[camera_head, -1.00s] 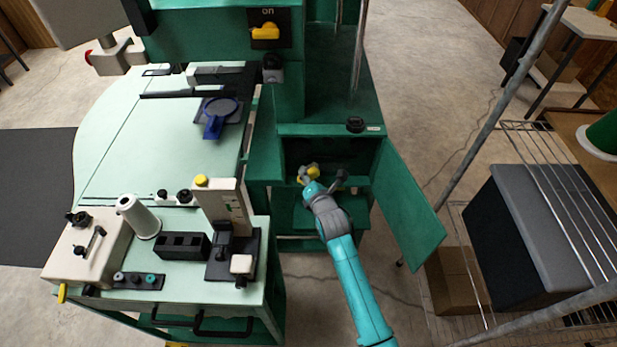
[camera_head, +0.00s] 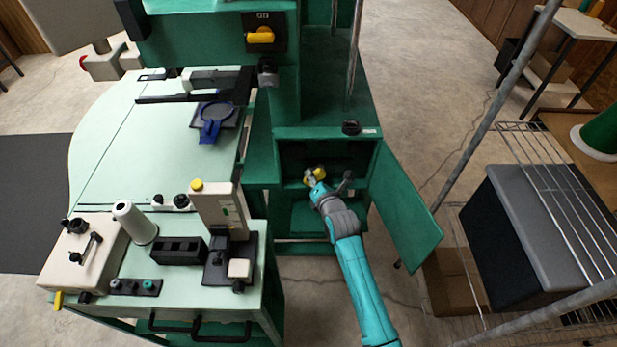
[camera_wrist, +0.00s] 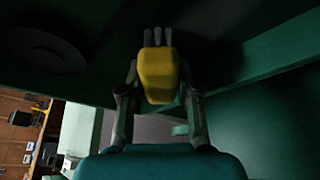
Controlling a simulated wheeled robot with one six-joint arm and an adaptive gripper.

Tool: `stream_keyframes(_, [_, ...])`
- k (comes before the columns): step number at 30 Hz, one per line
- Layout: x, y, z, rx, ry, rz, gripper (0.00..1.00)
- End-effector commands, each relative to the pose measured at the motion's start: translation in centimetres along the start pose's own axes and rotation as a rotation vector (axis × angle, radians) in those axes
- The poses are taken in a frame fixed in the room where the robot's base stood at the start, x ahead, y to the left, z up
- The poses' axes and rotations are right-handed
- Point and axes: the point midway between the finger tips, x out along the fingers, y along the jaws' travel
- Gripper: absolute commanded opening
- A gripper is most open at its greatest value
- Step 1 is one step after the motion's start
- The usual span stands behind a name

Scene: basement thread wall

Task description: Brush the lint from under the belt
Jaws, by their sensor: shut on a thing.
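My gripper (camera_wrist: 160,92) is shut on a brush with a yellow handle (camera_wrist: 157,75); grey bristles or prongs (camera_wrist: 157,37) point away from my jaws in the wrist view. In the head view my arm reaches into the open lower cabinet (camera_head: 295,155) of the green machine, and the yellow of the brush (camera_head: 314,177) shows at the opening. The cabinet inside is dark. A dark round disc (camera_wrist: 45,52) shows at the upper left of the wrist view. I cannot make out the belt or any lint.
The cabinet door (camera_head: 402,212) hangs open to the right of my arm. The pale green worktable (camera_head: 110,165) stands left, with a spool (camera_head: 135,222) and several fixtures. A wire rack (camera_head: 575,190) with a dark box (camera_head: 535,240) stands right. Bare floor lies between.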

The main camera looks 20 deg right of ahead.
Motion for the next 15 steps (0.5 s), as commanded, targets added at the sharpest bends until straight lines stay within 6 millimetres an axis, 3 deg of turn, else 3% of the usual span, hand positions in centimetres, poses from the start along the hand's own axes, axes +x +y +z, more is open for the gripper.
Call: stream_keyframes(15, [-0.6,-1.9,1.9,0.001,-0.002,-0.001,0.04])
